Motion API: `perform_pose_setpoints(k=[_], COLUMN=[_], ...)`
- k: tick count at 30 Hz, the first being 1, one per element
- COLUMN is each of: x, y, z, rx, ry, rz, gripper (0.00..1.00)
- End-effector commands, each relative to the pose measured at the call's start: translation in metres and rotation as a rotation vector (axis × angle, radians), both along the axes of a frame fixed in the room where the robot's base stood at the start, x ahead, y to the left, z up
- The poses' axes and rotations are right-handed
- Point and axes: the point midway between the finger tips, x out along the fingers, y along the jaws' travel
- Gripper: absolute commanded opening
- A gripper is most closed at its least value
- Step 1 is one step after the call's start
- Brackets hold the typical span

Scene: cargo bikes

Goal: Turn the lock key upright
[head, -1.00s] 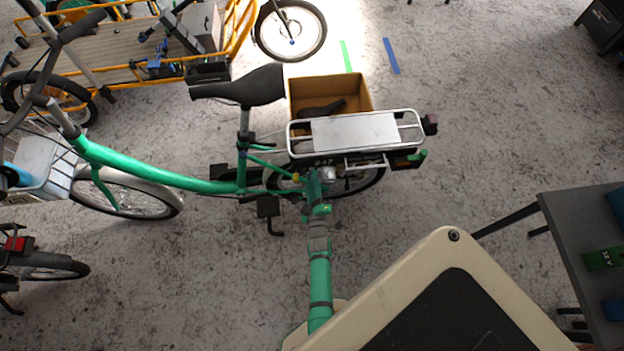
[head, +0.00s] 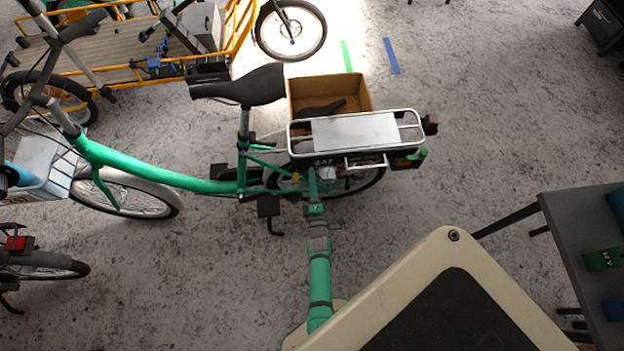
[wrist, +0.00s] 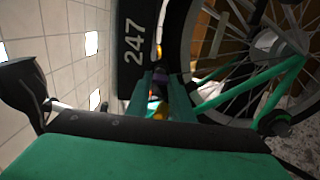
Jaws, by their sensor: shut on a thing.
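The green bike (head: 165,180) stands side-on in the head view. In the wrist view the two green fingers of my gripper (wrist: 160,84) point at the space between the battery case (wrist: 133,45) and the rear wheel (wrist: 188,50). They are shut on a small dark purple piece (wrist: 157,83), which appears to be the lock key. An orange-yellow piece shows nearer the camera between the fingers. The key's exact angle and the lock itself are mostly hidden.
The silver rear rack (head: 410,118) overhangs the gripper. A cardboard box (head: 362,88) is behind the rack, and the saddle (head: 250,86) and pedal (head: 268,207) are to the left. Grey floor is open to the right, before a dark table (head: 570,225).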

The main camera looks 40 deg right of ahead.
Motion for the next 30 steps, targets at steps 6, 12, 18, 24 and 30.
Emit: perform_pose_setpoints(k=[6,12,18,24,30], x=[0.000,0.000,0.000,-0.001,-0.016], y=[0.002,0.002,0.001,0.001,0.010], z=[-0.001,-0.001,-0.001,-0.001,-0.002], rx=[-0.007,-0.007,-0.006,-0.006,-0.004], ry=[0.007,0.007,0.006,0.005,0.006], rz=[0.003,0.003,0.002,0.001,0.001], gripper=[0.00,0.00,0.39,0.39,0.39])
